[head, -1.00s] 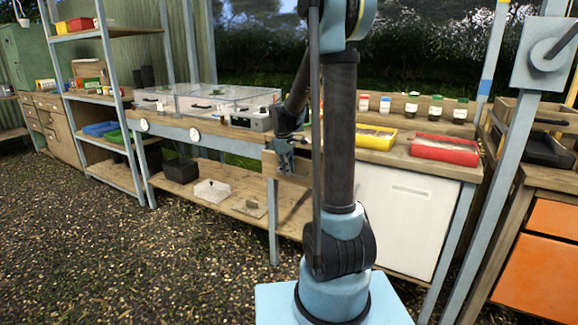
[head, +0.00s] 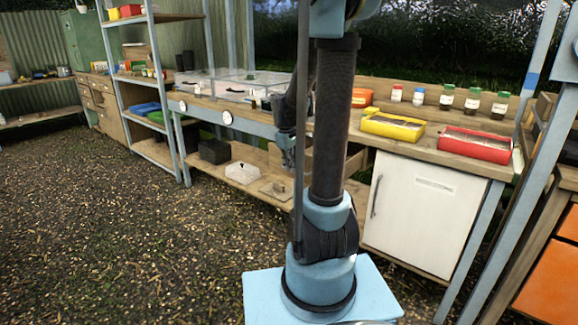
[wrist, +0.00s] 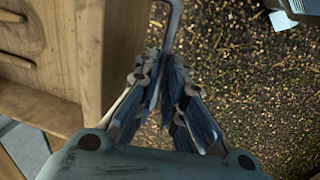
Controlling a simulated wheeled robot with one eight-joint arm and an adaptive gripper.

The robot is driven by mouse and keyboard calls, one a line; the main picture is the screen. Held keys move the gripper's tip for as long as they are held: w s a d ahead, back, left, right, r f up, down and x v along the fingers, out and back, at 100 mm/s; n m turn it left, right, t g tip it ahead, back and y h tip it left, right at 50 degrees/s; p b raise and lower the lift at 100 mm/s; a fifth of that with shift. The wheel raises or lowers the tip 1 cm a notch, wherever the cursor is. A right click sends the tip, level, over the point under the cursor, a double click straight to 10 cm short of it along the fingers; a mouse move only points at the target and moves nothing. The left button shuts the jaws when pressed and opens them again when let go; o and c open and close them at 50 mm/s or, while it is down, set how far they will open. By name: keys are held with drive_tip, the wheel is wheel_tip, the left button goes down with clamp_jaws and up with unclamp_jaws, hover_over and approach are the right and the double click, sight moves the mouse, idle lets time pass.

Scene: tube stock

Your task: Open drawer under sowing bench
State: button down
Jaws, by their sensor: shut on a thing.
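The sowing bench (head: 440,156) is a wooden-topped bench with a blue-grey frame. Its wooden drawer (head: 355,163) stands out from under the top, open, with its side wall visible right of my arm column. My arm hides much of the drawer. My gripper (head: 287,158) is at the drawer's front, low beside the bench. In the wrist view my gripper (wrist: 167,75) is shut on the grey metal drawer handle (wrist: 173,22), beside the wooden drawer front (wrist: 90,55). The fingers hide part of the handle.
A white cabinet (head: 415,215) with a dark handle stands right of the drawer. Yellow (head: 393,126) and red (head: 474,143) trays and several jars sit on the bench top. A lower shelf (head: 225,160) holds boxes. The gravel floor (head: 130,240) at the left is clear.

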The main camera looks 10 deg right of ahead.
drive_tip(key=c, duration=1.7)
unclamp_jaws()
drive_tip(key=shift+s+a+r, duration=0.2)
drive_tip(key=shift+a+r, duration=0.05)
drive_tip(key=shift+r, duration=1.7)
drive_tip(key=shift+s+a+r, duration=0.25)
drive_tip(key=shift+a+r, duration=0.05)
drive_tip(key=shift+r, duration=1.7)
drive_tip(key=shift+s+a+r, duration=0.2)
drive_tip(key=shift+a+r, duration=0.05)
drive_tip(key=shift+r, duration=1.7)
drive_tip(key=shift+s, duration=0.1)
drive_tip(key=s+f+m, duration=0.2)
drive_tip(key=s+f, duration=0.2)
drive_tip(key=s, duration=0.4)
drive_tip(key=s+f+m+y, duration=0.1)
drive_tip(key=s+f+m, duration=0.2)
drive_tip(key=s, duration=0.6)
drive_tip(key=s+f+m, duration=0.2)
drive_tip(key=s+f, duration=0.4)
drive_tip(key=s, duration=0.2)
drive_tip(key=shift+s+a+m+t+y, duration=0.1)
drive_tip(key=shift+s+m+t+y, duration=0.05)
drive_tip(key=shift+m+t+y, duration=0.25)
